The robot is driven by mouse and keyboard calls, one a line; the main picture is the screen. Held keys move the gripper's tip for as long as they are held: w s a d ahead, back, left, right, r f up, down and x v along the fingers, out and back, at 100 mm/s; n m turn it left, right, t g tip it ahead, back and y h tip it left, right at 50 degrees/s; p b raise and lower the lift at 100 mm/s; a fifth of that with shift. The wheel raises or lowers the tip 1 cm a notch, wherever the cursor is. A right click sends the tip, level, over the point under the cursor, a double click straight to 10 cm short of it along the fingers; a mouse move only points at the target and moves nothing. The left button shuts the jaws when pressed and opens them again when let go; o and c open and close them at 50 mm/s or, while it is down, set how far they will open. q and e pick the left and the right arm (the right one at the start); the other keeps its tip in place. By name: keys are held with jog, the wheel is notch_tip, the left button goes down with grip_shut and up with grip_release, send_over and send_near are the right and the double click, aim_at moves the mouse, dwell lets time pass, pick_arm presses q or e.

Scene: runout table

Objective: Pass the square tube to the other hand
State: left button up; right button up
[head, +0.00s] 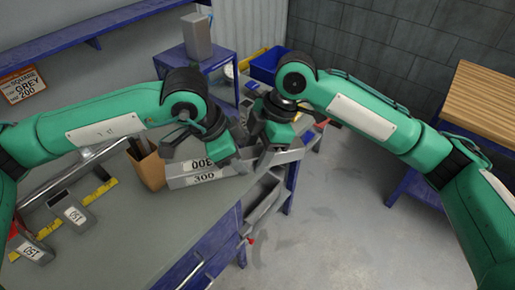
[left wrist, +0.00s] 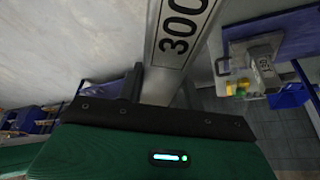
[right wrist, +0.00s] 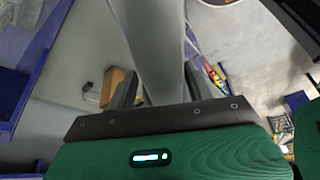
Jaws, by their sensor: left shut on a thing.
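The square tube (head: 235,168) is a grey square-section length with 300 labels on two visible faces. It lies across the front of both grippers in the head view, over the bench's right end. My left gripper (head: 222,150) is shut on it; the left wrist view shows the tube (left wrist: 160,85) rising between the fingers, label upward. My right gripper (head: 268,150) is at the tube's right part. In the right wrist view its fingers (right wrist: 163,92) stand apart on either side of the tube (right wrist: 155,45), with narrow gaps visible.
A brown box (head: 149,168) stands on the grey bench (head: 130,225) just left of the tube. Labelled 150 pieces (head: 75,215) and a yellow rule (head: 98,193) lie at the left. A blue stand (head: 225,72) with a grey block is behind.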

jog(key=c, duration=0.7)
pick_arm(q)
jog(key=o, duration=0.8)
pick_arm(e)
jog(key=c, duration=0.3)
pick_arm(q)
jog(key=o, duration=0.5)
pick_arm(e)
grip_shut()
